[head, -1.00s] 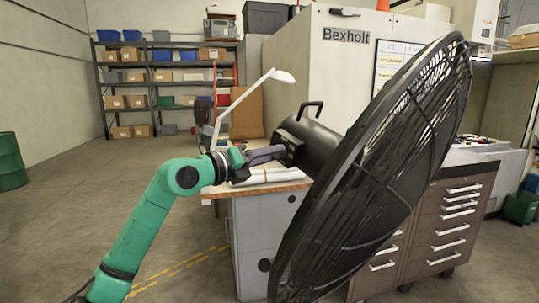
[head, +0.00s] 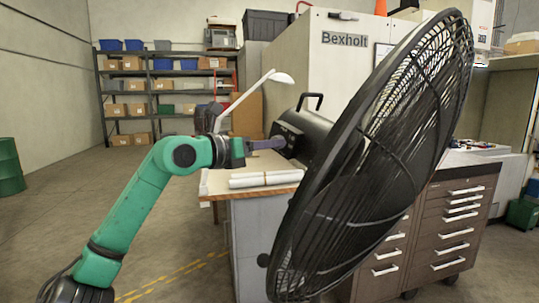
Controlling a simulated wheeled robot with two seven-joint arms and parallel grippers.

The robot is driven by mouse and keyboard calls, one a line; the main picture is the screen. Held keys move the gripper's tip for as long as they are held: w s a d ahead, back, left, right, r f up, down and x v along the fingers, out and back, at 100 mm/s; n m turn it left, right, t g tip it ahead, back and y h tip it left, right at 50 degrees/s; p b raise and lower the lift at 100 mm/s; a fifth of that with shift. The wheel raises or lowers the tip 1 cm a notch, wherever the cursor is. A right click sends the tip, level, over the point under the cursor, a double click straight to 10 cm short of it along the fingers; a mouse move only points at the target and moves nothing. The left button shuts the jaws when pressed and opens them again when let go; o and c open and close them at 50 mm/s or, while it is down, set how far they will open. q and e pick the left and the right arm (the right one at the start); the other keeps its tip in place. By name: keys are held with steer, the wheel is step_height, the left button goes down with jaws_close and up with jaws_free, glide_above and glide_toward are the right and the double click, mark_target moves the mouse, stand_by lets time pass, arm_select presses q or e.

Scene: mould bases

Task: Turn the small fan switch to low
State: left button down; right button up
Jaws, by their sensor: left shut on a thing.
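The black fan has a large round cage (head: 375,170) that fills the right middle of the head view, tilted and seen nearly edge-on. Its dark motor housing (head: 312,130) with a top handle is behind the cage, to the left. My left gripper (head: 276,143) reaches the back left end of the housing and is shut on a small part there, where the fan switch (head: 282,140) seems to be. The switch is mostly covered by the fingers, so its setting cannot be read. My right gripper is not in view.
A workbench (head: 215,184) with rolled white paper (head: 264,179) is under the housing. A white desk lamp (head: 281,77) rises behind my left gripper. A brown drawer cabinet (head: 450,225) stands at right.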

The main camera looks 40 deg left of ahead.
arm_select(q)
steer(key=shift+m+b, duration=0.7)
steer(key=shift+m, duration=0.7)
steer(key=shift+r, duration=0.1)
steer(key=shift+c, duration=2.4)
jaws_free()
steer(key=shift+s, duration=0.1)
steer(key=s+a+b, duration=0.1)
steer(key=s+b, duration=0.6)
steer(key=s, duration=0.7)
steer(key=shift+s+a+r+b, duration=0.25)
steer(key=shift+a+r+b, duration=0.1)
steer(key=shift+r+b, duration=0.1)
